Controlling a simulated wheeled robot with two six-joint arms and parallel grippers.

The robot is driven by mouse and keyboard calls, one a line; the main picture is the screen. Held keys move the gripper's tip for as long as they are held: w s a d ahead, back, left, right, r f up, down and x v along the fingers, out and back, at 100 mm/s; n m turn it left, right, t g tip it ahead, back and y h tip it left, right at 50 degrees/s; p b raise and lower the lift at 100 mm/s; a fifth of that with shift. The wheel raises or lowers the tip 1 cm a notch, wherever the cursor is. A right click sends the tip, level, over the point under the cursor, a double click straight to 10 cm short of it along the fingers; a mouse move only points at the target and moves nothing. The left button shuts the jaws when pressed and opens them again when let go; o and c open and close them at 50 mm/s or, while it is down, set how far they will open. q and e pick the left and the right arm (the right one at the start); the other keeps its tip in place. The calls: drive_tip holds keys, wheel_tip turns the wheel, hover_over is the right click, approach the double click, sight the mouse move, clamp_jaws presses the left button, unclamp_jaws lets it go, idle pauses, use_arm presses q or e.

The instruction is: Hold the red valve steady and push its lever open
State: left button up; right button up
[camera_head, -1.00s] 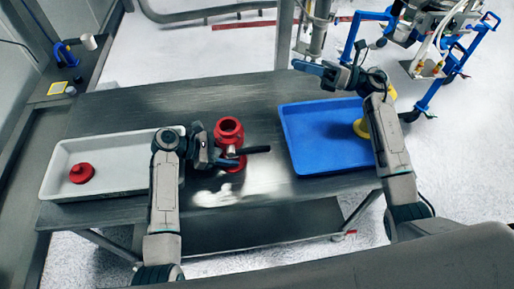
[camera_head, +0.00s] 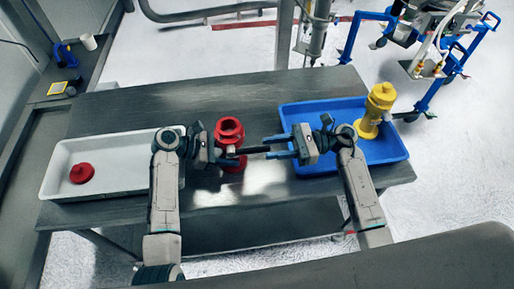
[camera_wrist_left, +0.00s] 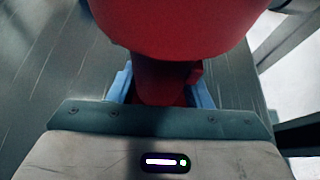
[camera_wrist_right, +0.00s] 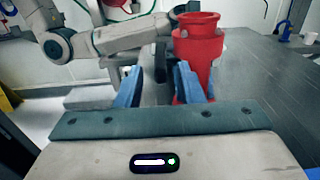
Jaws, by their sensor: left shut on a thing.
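The red valve (camera_head: 229,132) stands upright on the metal table between the two trays. My left gripper (camera_head: 226,152) is shut on its narrower body below the wide top. In the left wrist view the red valve (camera_wrist_left: 165,75) fills the space between the blue fingers, with the fingertips partly hidden. The dark lever (camera_head: 256,149) sticks out right from the valve. My right gripper (camera_head: 273,146) is open, its fingers pointing left at the lever's end. In the right wrist view the lever (camera_wrist_right: 161,62) shows end-on between the open fingers; contact cannot be told.
A white tray (camera_head: 57,160) at the left holds a red cap (camera_head: 82,174). A blue tray (camera_head: 300,112) at the right holds a yellow valve (camera_head: 378,105). The table's back middle (camera_head: 190,98) is clear. A blue-framed cart (camera_head: 430,95) stands beyond the table.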

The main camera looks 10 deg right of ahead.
sight(257, 148)
drive_tip(key=a, duration=0.5)
drive_tip(key=shift+d, duration=0.1)
clamp_jaws()
